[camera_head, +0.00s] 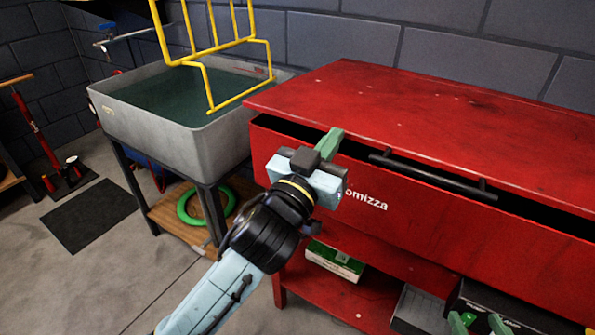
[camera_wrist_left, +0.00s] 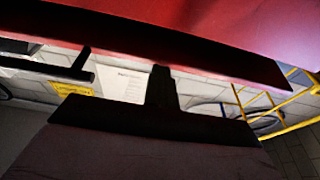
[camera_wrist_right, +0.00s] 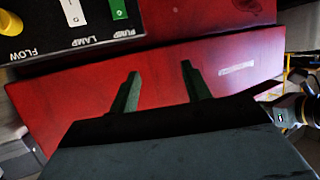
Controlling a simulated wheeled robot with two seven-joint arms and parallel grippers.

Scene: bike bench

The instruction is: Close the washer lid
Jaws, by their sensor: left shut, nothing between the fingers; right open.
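The red washer's lid (camera_head: 430,110) is propped slightly open, with a dark gap between its front edge and the red body (camera_head: 300,150). A black bar handle (camera_head: 430,176) runs along the front. My left gripper (camera_head: 331,143) is shut and empty, its green fingers at the lid's front edge near the left end. In the left wrist view, the lid's red underside or edge (camera_wrist_left: 190,45) spans above the shut fingers (camera_wrist_left: 160,78); contact cannot be told. My right gripper (camera_head: 477,323) is open and empty, low in front of the washer; its fingers also show in the right wrist view (camera_wrist_right: 160,78).
A grey sink (camera_head: 205,140) with a yellow rack (camera_head: 212,60) stands left of the washer. Below the lid section is a red shelf with a green-white box (camera_head: 335,261). A control panel (camera_wrist_right: 85,35) with switches shows in the right wrist view.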

